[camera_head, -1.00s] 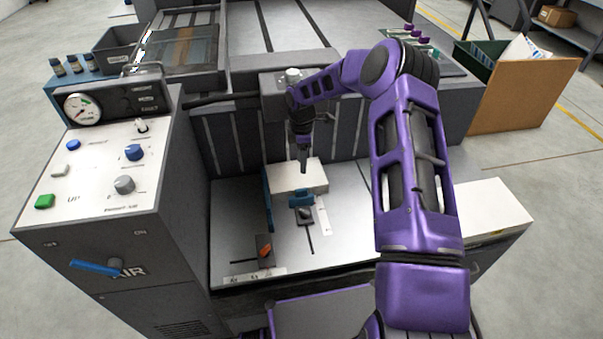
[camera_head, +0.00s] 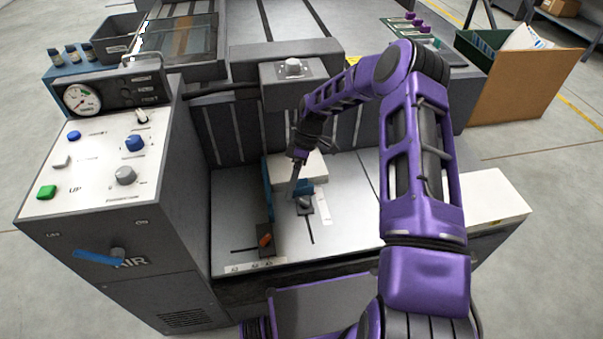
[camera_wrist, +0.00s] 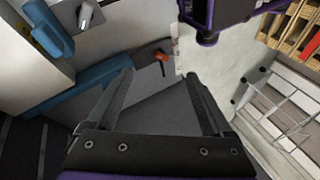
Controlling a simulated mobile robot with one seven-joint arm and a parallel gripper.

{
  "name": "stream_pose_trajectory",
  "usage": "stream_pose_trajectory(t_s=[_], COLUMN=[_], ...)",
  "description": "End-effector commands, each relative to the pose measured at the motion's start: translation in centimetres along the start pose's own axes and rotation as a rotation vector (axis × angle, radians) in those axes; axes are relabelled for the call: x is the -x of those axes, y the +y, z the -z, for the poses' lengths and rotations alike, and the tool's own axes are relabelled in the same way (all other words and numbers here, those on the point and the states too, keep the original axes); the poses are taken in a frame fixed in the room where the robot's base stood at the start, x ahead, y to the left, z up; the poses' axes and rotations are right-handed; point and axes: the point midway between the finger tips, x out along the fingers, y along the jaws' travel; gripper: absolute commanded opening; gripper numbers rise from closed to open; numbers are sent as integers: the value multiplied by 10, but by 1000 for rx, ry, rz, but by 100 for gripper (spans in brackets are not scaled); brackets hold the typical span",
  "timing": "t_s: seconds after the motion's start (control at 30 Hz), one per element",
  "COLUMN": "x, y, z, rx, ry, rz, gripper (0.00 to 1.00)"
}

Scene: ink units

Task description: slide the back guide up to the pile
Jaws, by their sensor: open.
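The white pile (camera_head: 312,165) lies on the grey metal plate (camera_head: 345,215). The back guide is a small blue plate (camera_head: 303,187) with a dark-and-grey knob (camera_head: 304,203) on a slot, at the pile's near side; the wrist view shows it at top left (camera_wrist: 48,28). I cannot tell the exact gap between it and the pile. A taller blue side guide (camera_head: 267,190) runs along the pile's left; it also shows in the wrist view (camera_wrist: 75,92). My gripper (camera_head: 291,196) is open and empty, pointing down; in the wrist view (camera_wrist: 160,76) its fingertips are beside the side guide's near end.
The control cabinet (camera_head: 110,180) borders the left. A grey overhead block (camera_head: 293,85) stands behind the pile. The plate's right side is bare.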

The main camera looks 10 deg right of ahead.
Motion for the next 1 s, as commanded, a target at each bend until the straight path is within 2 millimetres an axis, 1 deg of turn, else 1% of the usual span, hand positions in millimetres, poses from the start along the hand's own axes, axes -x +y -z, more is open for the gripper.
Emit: stream_pose_trajectory(t_s=[0.03, 0.1, 0.2, 0.27, 0.33, 0.43, 0.5, 0.57, 0.67, 0.77, 0.83, 0.87, 0.9, 0.97, 1.0], x=[-23, -44, -59, -62, -61, -52, -44, -38, -30, -30, -35, -40, -46, -58, -67], y=[-22, -51, -86, -102, -114, -120, -116, -108, -87, -60, -40, -32, -23, -11, -5], z=[0, 9, 26, 37, 50, 65, 72, 73, 68, 50, 30, 21, 7, -14, -29], rx=[-96, -228, -414, -524, -653, -830, -954, -1058, -1225, -1388, -1499, -1545, -1604, -1686, 1653], ry=[73, 175, 321, 408, 511, 664, 775, 872, 1045, 1232, 1373, 1436, 1520, 1644, -1641], rz=[123, 287, 520, 660, 823, 1052, 1208, 1340, 1550, 1746, 1870, 1918, 1979, 2052, -1992], gripper=[85, 85, 85, 85, 85, 85, 85, 85, 85, 85, 85, 85, 85, 85, 85])
